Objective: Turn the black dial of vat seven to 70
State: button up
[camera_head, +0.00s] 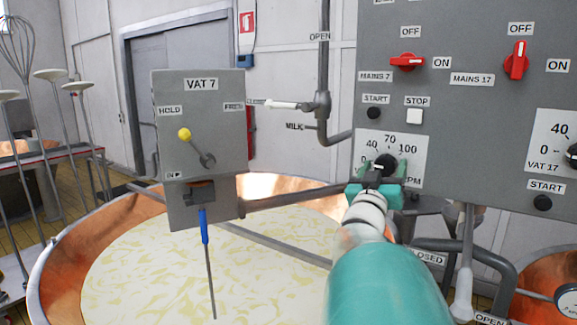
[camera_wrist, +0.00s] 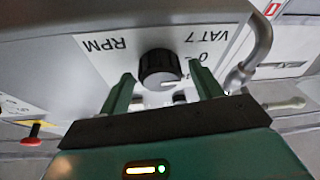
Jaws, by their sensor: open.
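The black dial of vat seven (camera_head: 386,161) sits on a white scale plate (camera_head: 412,149) marked 40, 70 and 100 on the grey control panel. In the wrist view the dial (camera_wrist: 160,67) stands between my two green fingers, with a white mark at its lower right, on the side of the 0. I cannot read its exact setting. My gripper (camera_head: 384,171) is open in front of the dial. In the wrist view the fingers of my gripper (camera_wrist: 163,80) stand either side of the dial, with visible gaps. My gripper hides the lower part of the plate in the head view.
Red switches (camera_head: 407,62) (camera_head: 516,60), a black start button (camera_head: 374,113) and a white stop button (camera_head: 414,116) are above. The vat 17 dial (camera_head: 572,154) is to the right. A grey VAT 7 box (camera_head: 198,140) stands left, over the copper vat (camera_head: 60,270). Pipes (camera_head: 470,250) run below the panel.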

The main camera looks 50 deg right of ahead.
jog(key=shift+f, duration=0.1)
jog(key=c, duration=1)
